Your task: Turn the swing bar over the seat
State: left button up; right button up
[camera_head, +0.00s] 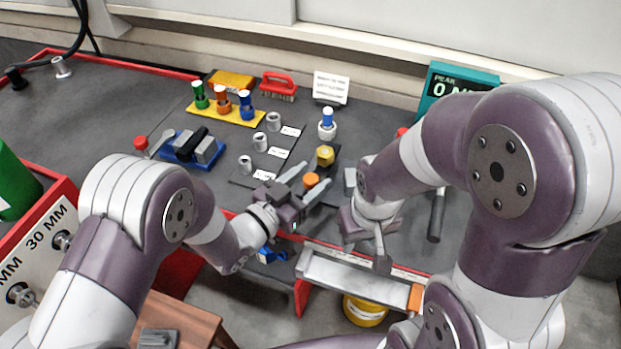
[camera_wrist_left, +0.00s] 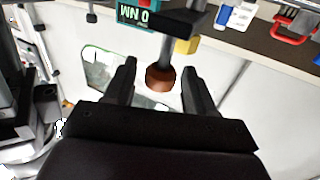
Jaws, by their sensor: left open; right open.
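My left gripper (camera_head: 312,177) is open, its fingers pointing up and right in the head view. An orange knob (camera_head: 310,180) shows between its fingers. A yellow hexagonal piece (camera_head: 325,155) stands just behind. Which part is the seat is unclear. My right gripper (camera_head: 366,250) is open, pointing down by a silver rail.
The silver rail (camera_head: 345,277) with an orange end lies at the table's front edge. A teal display (camera_head: 450,83) stands at the back right.

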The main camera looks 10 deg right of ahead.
pick_arm(q)
jog(key=shift+w+d, duration=0.15)
jog(key=shift+d, duration=0.1)
grip_shut()
jog(key=shift+w+r, duration=0.1)
